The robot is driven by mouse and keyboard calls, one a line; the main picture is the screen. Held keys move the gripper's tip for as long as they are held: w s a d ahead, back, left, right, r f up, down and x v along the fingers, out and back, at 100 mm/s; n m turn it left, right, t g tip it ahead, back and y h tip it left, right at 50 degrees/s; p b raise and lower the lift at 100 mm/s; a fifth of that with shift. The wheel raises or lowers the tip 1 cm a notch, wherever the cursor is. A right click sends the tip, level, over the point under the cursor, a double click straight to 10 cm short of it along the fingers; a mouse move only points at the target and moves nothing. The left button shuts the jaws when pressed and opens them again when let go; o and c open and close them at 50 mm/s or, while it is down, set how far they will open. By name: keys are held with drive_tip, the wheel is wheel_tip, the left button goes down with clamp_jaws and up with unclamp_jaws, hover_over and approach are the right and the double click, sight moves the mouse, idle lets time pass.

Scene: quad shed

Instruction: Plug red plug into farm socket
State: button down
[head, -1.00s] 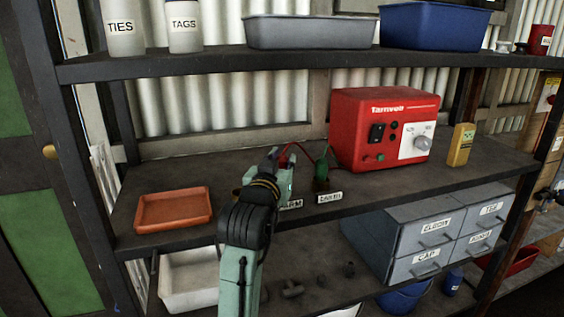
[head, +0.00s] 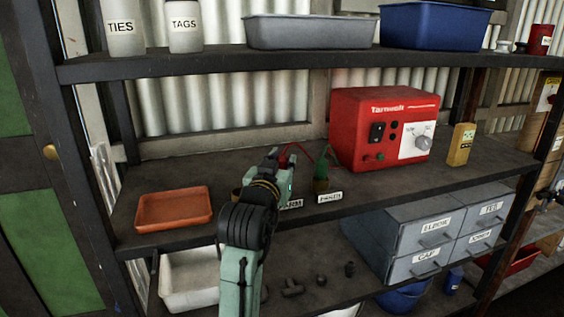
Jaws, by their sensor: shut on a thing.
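My gripper (head: 285,170) is above the middle shelf near its front edge, seen from behind my arm. It is shut on the red plug (head: 284,158), of which only a little red shows beside the fingers. A red cable runs from there toward the red Tarnvell box (head: 384,128). The farm socket is mostly hidden behind my arm; its label (head: 293,204) shows only the end letters "ARM". I cannot tell whether the plug touches the socket.
An orange tray (head: 174,222) lies at the left of the middle shelf (head: 150,178). A yellow container (head: 461,145) stands right of the red box. Grey drawers (head: 440,232) and a white bin (head: 190,283) are below. The upper shelf (head: 220,64) overhangs.

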drive_tip(key=shift+f+b, duration=0.45)
drive_tip(key=shift+f, duration=0.25)
drive_tip(key=c, duration=1.6)
unclamp_jaws()
drive_tip(key=p+v, duration=0.1)
drive_tip(key=v, duration=1)
